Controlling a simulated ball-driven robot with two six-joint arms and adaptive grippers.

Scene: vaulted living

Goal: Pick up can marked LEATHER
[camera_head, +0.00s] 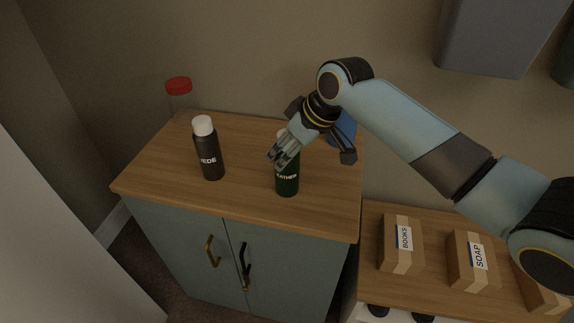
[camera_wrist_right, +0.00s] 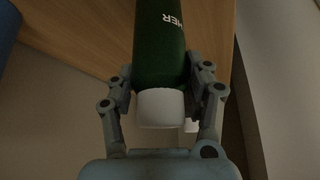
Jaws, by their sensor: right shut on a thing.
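The green can marked LEATHER (camera_head: 287,180) stands upright on the wooden top of the blue cabinet (camera_head: 240,200), near its front edge. My right gripper (camera_head: 283,156) reaches down over it from the upper right and is shut on its upper part. In the right wrist view the green can (camera_wrist_right: 160,45) with its white cap (camera_wrist_right: 161,108) sits between both fingers of the right gripper (camera_wrist_right: 162,95). The letters "HER" show on its side. I cannot tell whether the can's base touches the top. My left gripper is not in view.
A black can with a white cap (camera_head: 208,150), its label ending in "EDE", stands to the left. Behind it is a clear jar with a red lid (camera_head: 179,87). A blue object (camera_head: 343,128) is partly behind my gripper. Boxes marked BOOKS (camera_head: 401,243) and SOAP (camera_head: 472,262) sit lower right.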

